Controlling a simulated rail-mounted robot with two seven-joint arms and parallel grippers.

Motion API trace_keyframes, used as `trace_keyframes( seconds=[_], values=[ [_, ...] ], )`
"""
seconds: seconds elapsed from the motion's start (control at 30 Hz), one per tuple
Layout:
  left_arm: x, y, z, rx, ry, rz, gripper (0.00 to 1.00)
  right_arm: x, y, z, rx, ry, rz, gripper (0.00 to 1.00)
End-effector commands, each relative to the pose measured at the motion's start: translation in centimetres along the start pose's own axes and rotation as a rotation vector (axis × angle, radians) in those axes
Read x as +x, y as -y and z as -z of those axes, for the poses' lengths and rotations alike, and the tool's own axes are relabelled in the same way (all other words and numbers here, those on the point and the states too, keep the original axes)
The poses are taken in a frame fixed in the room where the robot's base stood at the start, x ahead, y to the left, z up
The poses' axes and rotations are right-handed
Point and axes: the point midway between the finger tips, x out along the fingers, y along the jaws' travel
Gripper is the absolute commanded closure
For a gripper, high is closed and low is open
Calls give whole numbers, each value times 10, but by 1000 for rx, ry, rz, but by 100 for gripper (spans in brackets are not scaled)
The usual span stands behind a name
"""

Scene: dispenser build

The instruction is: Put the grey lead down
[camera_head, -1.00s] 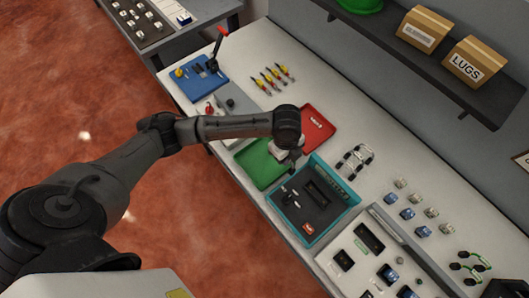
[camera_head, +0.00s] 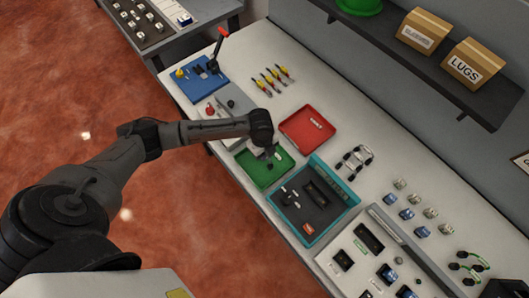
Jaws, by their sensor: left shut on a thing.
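My left gripper (camera_head: 271,160) points down over the green tray (camera_head: 251,172). It is shut on the grey lead, which is too small and too covered by the gripper to make out clearly. I cannot tell whether the lead touches the tray. Dark-ended, pale looped leads (camera_head: 354,160) lie on the bench to the right of the tray. My right gripper is not in view.
A red tray (camera_head: 308,129) with a small pale part lies behind the green tray. A teal box (camera_head: 312,239) with parts stands to its right. A blue board (camera_head: 189,85) with a red-handled tool is at the far left. A shelf (camera_head: 430,70) overhangs the back.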

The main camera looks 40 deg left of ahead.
Motion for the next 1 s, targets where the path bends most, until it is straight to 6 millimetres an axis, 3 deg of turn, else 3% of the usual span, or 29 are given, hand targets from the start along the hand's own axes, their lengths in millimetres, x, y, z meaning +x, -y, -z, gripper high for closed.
trace_keyframes(
  seconds=[0.43,0.47,0.7,1.0],
  values=[
    [10,0,-1,-1,1,1,100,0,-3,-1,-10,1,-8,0],
    [10,0,-1,-1,1,1,84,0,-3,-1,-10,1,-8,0],
    [9,0,-1,0,1,1,61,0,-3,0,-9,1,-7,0],
    [7,0,-1,0,1,1,59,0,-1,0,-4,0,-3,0]
  ],
)
